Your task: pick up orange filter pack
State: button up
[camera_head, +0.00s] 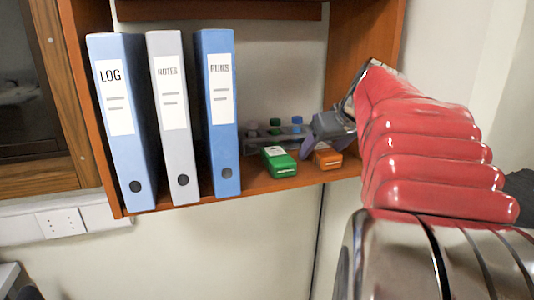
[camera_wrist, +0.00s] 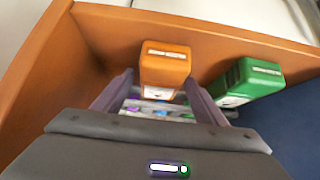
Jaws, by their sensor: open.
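The orange filter pack (camera_head: 327,158) is a small box on the wooden shelf, near its right side wall, partly covered by my gripper in the head view. In the wrist view the orange filter pack (camera_wrist: 165,65) shows upper middle, between and just beyond the fingertips. My gripper (camera_head: 332,126) is over the shelf, above the pack. In the wrist view my gripper (camera_wrist: 158,88) has its two grey fingers spread, one on each side of the pack's lower end. Whether they touch it I cannot tell.
A green pack (camera_head: 279,162) stands beside the orange one; it also shows in the wrist view (camera_wrist: 248,82). A grey rack (camera_head: 262,140) with coloured caps is behind. Blue and grey binders (camera_head: 217,115) stand left. The shelf's side wall (camera_head: 352,50) is close on the right.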

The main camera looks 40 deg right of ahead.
jog(key=shift+c, duration=0.2)
jog(key=c, duration=1.2)
